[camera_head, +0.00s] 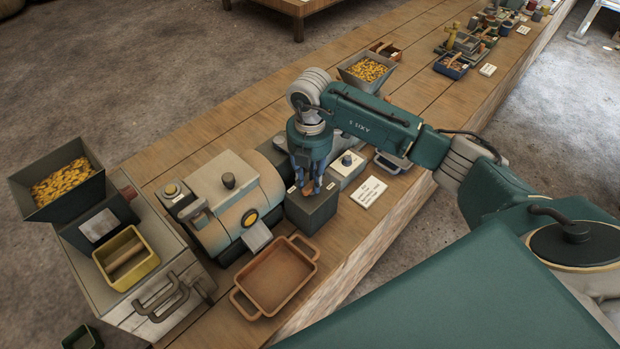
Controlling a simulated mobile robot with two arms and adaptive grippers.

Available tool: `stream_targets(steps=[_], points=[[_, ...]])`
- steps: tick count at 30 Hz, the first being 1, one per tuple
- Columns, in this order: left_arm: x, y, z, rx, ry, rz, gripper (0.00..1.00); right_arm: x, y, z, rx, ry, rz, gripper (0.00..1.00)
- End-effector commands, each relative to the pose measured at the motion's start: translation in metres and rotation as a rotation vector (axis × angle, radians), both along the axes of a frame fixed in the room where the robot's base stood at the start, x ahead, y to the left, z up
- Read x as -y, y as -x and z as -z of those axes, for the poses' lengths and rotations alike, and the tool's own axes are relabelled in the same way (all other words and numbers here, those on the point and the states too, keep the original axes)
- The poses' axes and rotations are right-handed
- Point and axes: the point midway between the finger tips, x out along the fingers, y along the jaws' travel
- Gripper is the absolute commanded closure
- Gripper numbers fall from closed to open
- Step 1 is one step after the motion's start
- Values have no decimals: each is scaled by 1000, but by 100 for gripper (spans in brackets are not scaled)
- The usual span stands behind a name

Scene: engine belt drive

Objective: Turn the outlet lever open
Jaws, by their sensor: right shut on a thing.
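My right gripper (308,190) points down with its blue fingers over a dark grey box (316,213) at the bench's front edge. It is shut on a small brown piece (308,189) at the top of the box, mostly hidden by the fingers. I cannot tell for sure whether this piece is the outlet lever. Left of the box stands a beige and grey drum machine (222,192) with a dark knob on top, a round orange part and a grey chute (257,236) at its front. My left gripper is not in view.
A brown two-handled tray (275,278) lies below the chute. A control box with a knob (346,168) and a white label card (368,192) sit to the right. A hopper of yellow pieces (62,185) stands at the left, with a yellow bin (126,257) beside it.

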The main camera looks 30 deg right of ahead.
Motion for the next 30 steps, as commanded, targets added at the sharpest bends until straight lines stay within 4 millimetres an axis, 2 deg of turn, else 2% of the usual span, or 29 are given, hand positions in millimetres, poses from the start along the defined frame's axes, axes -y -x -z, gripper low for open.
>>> stream_targets(steps=[9, 10, 12, 13, 23, 26, 30], points=[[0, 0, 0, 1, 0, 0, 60, 0, -2, -2, 6, -1, 5, 100], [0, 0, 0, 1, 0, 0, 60, 0, -2, -2, 6, -1, 5, 72], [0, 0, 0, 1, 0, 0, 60, 0, -2, -2, 6, -1, 5, 58], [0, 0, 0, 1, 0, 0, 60, 0, -2, -2, 5, -1, 4, 56], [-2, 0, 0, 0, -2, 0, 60, 0, -1, -4, 3, 0, 2, 56], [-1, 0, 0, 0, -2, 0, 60, 0, -2, -14, 5, -1, 2, 56], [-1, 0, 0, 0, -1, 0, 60, 0, -2, -41, 8, -1, 2, 56]])
